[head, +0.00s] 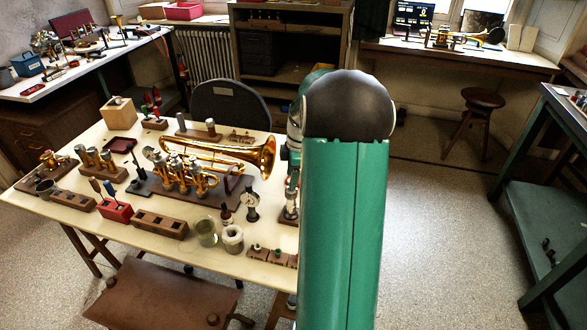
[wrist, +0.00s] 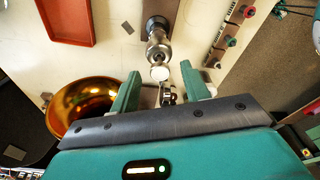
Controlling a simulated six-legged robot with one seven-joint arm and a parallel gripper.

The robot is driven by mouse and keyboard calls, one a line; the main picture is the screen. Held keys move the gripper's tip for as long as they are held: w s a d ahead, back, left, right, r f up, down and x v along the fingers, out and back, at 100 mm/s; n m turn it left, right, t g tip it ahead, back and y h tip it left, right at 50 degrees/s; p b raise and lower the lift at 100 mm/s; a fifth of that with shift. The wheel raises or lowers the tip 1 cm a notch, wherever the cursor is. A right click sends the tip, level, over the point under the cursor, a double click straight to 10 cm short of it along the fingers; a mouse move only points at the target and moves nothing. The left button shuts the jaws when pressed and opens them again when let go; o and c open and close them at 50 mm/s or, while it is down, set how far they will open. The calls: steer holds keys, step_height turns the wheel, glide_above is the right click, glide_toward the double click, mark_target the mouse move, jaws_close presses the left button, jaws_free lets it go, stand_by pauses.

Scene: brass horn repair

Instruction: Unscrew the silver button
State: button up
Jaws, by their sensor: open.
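In the wrist view a silver button with a pale round top (wrist: 160,73) lies between the fingertips of my gripper (wrist: 160,76). It sits at the near end of an upright-looking silver cylindrical part (wrist: 158,45). The two green fingers are spread, one on each side of the button, with a gap on both sides. I cannot tell whether the fingertips are level with it. In the head view my own green arm hides my gripper and the button.
A brass bell (wrist: 85,105) is close left of my gripper. A red tray (wrist: 66,22) and a holder with coloured knobs (wrist: 226,42) flank the silver part. In the head view a brass trumpet (head: 235,155) and several wooden blocks crowd the table (head: 135,255).

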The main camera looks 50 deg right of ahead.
jaws_close()
steer(key=n, duration=0.3)
steer(key=shift+w+d, duration=0.1)
steer(key=shift+n+g, duration=0.4)
steer(key=shift+n, duration=0.7)
steer(key=shift+n, duration=0.7)
steer(key=n, duration=0.3)
steer(key=shift+w+n+g, duration=0.1)
steer(key=shift+n+g, duration=0.3)
